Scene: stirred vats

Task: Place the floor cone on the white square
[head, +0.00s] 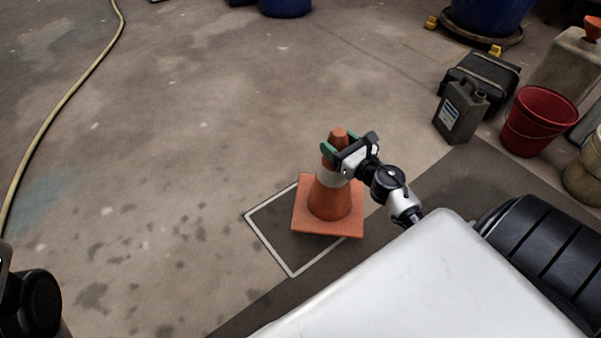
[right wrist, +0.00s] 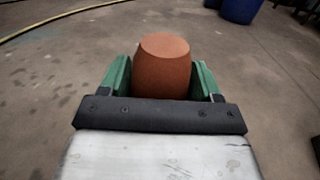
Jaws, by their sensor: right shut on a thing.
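The orange floor cone (head: 330,200), with a white band and a square base, is upright over the white square (head: 268,244), an outline painted on the floor. The cone's base covers the upper right part of the outline; the left and lower corners show. I cannot tell whether the base touches the floor. My right gripper (head: 340,150) is shut on the cone near its top. In the right wrist view the cone's top (right wrist: 164,66) sits between the green fingers. My left gripper is not in view; only a dark part of my left arm shows at the lower left.
A dark grey jerrycan (head: 461,112), a black case (head: 484,73) and a red bucket (head: 537,120) stand to the right. A yellowish hose (head: 66,98) lies along the left. Blue drums (head: 285,6) stand at the back. The floor left of the square is clear.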

